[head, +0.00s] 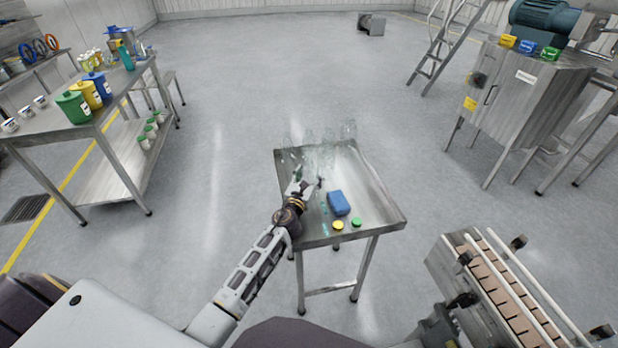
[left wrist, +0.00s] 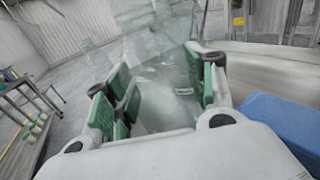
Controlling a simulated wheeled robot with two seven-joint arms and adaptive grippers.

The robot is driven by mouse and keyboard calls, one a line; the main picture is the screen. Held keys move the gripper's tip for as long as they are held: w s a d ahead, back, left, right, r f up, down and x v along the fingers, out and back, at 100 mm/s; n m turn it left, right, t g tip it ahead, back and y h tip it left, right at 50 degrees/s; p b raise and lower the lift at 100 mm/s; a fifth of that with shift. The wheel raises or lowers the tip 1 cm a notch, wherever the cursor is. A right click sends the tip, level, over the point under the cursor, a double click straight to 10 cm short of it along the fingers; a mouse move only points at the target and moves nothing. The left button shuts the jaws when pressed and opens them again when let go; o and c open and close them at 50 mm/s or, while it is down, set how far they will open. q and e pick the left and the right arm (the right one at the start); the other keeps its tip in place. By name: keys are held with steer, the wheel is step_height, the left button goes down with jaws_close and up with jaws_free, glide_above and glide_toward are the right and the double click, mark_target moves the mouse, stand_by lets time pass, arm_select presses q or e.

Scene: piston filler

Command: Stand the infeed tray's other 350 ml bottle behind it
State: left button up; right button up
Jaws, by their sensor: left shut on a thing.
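My left gripper (head: 306,184) is over the left side of a small steel table (head: 375,198). In the left wrist view its green finger pads (left wrist: 160,88) are closed on a clear bottle (left wrist: 168,72), whose outline is faint. Several clear bottles (head: 327,148) stand close together at the table's far edge, just beyond the gripper. They are see-through and overlap, so their sizes and the held bottle's base are hard to make out. I cannot pick out a separate infeed tray. My right gripper is not in view.
A blue block (head: 338,203) lies right of my left gripper, with a yellow cap (head: 338,225) and a green cap (head: 356,222) near the front edge. The table's right side is bare. A conveyor (head: 505,290) stands at the lower right.

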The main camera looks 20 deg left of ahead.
arm_select(q)
steer(key=shift+f, duration=0.15)
steer(key=o, duration=1)
steer(key=shift+r, duration=0.25)
steer(key=shift+s+d+b, duration=0.15)
steer(key=shift+s, duration=1.85)
steer(key=shift+s+d+b, duration=0.15)
steer(key=shift+s+b, duration=0.05)
steer(key=shift+s, duration=1.8)
steer(key=shift+s+d+b, duration=0.15)
steer(key=shift+s, duration=1.85)
steer(key=shift+o, duration=0.3)
